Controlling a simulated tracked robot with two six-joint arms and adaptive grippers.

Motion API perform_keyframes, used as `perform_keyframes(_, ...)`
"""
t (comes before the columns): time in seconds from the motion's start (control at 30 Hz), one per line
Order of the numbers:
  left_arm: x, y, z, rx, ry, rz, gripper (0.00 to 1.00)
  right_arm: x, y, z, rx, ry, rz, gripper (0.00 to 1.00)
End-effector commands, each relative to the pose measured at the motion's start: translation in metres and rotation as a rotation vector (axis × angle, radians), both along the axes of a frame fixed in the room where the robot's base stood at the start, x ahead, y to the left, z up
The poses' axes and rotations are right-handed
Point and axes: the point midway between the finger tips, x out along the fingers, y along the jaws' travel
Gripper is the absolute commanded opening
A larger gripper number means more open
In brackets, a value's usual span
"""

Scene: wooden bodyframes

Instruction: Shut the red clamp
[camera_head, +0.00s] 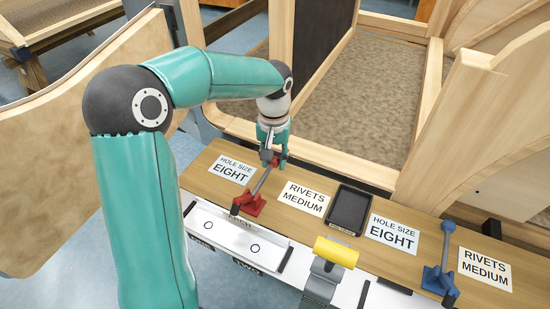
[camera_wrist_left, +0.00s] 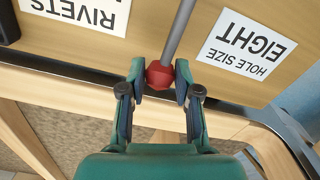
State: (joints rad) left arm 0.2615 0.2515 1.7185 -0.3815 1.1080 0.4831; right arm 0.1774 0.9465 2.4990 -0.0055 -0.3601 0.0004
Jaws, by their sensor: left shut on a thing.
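The red clamp (camera_head: 249,203) is fixed on the wooden bench left of the middle in the head view. Its grey lever slants up and away from the red base to a red knob at the far end. My left gripper (camera_head: 274,158) is at that end of the lever. In the left wrist view, the red knob (camera_wrist_left: 160,75) sits between the two fingers of my left gripper (camera_wrist_left: 158,84), which are closed on it. The clamp's base is outside the left wrist view. My right gripper is not seen.
A blue clamp (camera_head: 437,278) stands at the right of the bench. A black tray (camera_head: 349,208) and a yellow-handled grey tool (camera_head: 336,252) are near the middle. White labels lie flat on the bench (camera_head: 199,172). A wooden frame (camera_head: 330,163) stands behind it.

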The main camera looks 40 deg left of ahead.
Motion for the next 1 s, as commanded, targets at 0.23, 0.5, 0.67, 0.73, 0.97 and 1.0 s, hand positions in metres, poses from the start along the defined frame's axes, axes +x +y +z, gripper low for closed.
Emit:
perform_keyframes(0.23,0.001,-0.002,0.002,0.002,-0.024,-0.002,0.00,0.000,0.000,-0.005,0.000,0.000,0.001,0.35)
perform_keyframes(0.5,-0.003,-0.003,0.012,0.039,-0.139,-0.004,0.00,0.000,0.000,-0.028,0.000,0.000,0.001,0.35)
perform_keyframes(0.67,-0.008,-0.005,0.023,0.075,-0.256,-0.004,0.00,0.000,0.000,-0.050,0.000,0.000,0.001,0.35)
perform_keyframes(0.73,-0.011,-0.006,0.028,0.093,-0.314,-0.005,0.00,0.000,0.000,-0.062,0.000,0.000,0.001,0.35)
perform_keyframes(0.97,-0.022,-0.010,0.046,0.151,-0.499,-0.005,0.00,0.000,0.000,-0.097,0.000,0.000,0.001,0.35)
perform_keyframes(1.0,-0.024,-0.010,0.050,0.160,-0.528,-0.005,0.00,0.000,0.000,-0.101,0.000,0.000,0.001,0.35)
